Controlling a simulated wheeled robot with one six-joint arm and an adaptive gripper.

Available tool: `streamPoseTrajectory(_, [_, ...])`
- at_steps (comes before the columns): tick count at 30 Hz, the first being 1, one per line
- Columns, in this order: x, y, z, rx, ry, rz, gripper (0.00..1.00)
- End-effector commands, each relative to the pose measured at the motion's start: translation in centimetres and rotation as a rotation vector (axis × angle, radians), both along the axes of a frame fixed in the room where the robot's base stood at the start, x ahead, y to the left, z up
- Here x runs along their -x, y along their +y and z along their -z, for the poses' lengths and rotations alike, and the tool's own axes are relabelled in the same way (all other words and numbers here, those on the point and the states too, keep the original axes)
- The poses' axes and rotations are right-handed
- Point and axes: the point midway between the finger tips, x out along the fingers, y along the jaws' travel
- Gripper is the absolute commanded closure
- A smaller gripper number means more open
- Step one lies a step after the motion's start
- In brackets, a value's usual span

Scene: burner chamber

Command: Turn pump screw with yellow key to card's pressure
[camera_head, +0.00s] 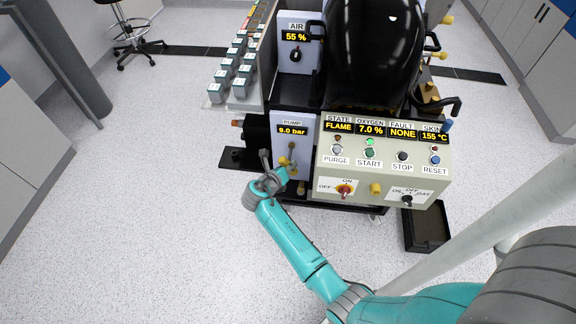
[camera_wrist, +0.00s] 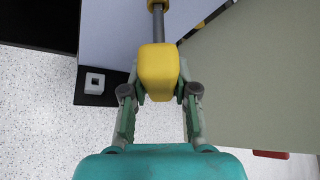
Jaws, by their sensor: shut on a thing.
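The pump panel (camera_head: 291,118) is white, with a yellow-lit display (camera_head: 292,130) that seems to read 9.0 bar; its first digit is blurry. My gripper (camera_head: 279,168) is in front of the panel's lower part. In the wrist view my gripper (camera_wrist: 159,95) is shut on the yellow block-shaped handle of the key (camera_wrist: 158,66). The key's grey shaft (camera_wrist: 158,27) points away from me to a yellow piece (camera_wrist: 157,4) at the top edge. The pump screw is not clearly seen, so I cannot tell whether the key sits on it. No pressure card is recognisable.
The control panel (camera_head: 330,173) with buttons and switches is close on the right. The AIR panel (camera_head: 295,64) reads 55 %. The black vessel (camera_head: 378,50) stands behind. A dark tray (camera_head: 441,230) lies on the floor at right. The floor at left is clear.

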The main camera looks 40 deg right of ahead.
Motion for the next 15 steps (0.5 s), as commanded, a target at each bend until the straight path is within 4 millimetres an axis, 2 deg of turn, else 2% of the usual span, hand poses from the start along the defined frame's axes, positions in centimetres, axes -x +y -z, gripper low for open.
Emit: streamPoseTrajectory(15, [0.82,1.08,-0.03,0.001,-0.001,-0.001,1.00])
